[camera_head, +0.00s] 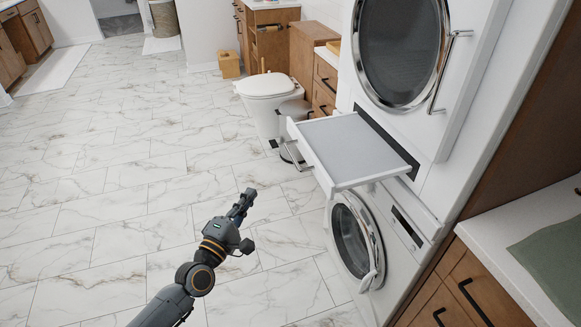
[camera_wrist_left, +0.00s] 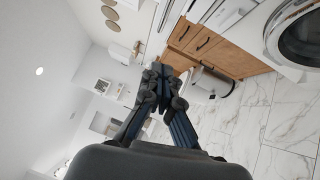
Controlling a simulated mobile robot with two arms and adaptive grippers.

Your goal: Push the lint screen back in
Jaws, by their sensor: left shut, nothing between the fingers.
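The lint screen (camera_head: 352,146) is a white-framed tray with a grey top, pulled well out from the slot between the stacked machines in the head view. A bar handle shows at its front left edge. My left gripper (camera_head: 247,194) is shut and empty, to the left of the screen and nearer to me, apart from it over the tiled floor. Its closed fingers also show in the left wrist view (camera_wrist_left: 158,72). The lint screen cannot be made out in the wrist view. My right gripper is not in view.
The dryer with its round door (camera_head: 398,50) is above the screen, and the washer (camera_head: 358,238) is below. A toilet (camera_head: 265,86) and a metal bin (camera_head: 294,112) stand behind. A counter (camera_head: 515,215) is at the right. The marble floor at left is clear.

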